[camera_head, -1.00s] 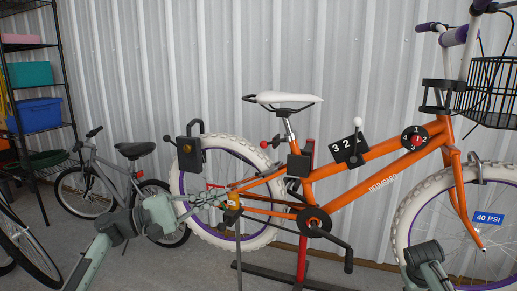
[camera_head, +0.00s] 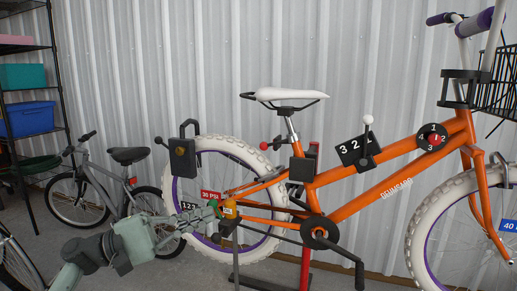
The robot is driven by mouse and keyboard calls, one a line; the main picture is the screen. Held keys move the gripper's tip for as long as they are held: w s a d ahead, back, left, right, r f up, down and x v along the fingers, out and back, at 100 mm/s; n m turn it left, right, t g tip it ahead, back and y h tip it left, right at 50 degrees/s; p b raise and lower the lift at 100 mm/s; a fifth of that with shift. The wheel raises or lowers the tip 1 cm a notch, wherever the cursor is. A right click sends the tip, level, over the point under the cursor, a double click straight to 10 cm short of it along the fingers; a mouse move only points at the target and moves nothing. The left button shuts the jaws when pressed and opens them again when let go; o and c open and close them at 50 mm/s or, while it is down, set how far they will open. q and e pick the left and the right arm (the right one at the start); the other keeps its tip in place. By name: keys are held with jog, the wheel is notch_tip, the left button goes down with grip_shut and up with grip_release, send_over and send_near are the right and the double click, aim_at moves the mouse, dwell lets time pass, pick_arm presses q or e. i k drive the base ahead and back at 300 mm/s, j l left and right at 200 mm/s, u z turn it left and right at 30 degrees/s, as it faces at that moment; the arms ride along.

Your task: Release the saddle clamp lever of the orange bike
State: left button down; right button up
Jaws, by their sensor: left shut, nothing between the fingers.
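The orange bike (camera_head: 352,204) stands side-on, with a white saddle (camera_head: 290,95) on a silver seat post (camera_head: 291,127). A small lever with a red ball end (camera_head: 265,145) sticks out to the left of the seat post, just under the saddle; it looks like the saddle clamp lever. My left gripper (camera_head: 213,209) is shut and empty, in front of the rear wheel near its hub, well below and left of that lever. Whether it touches the wheel parts is unclear. My right gripper is not in view.
A black box with a shackle (camera_head: 182,155) sits at the rear tyre. A number panel with a white-knobbed lever (camera_head: 359,150) and a dial (camera_head: 432,138) are on the frame. A grey bike (camera_head: 105,185) and a shelf (camera_head: 30,120) stand left. A red stand (camera_head: 305,265) is below.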

aim_at(263, 146)
jog(key=i, duration=1.25)
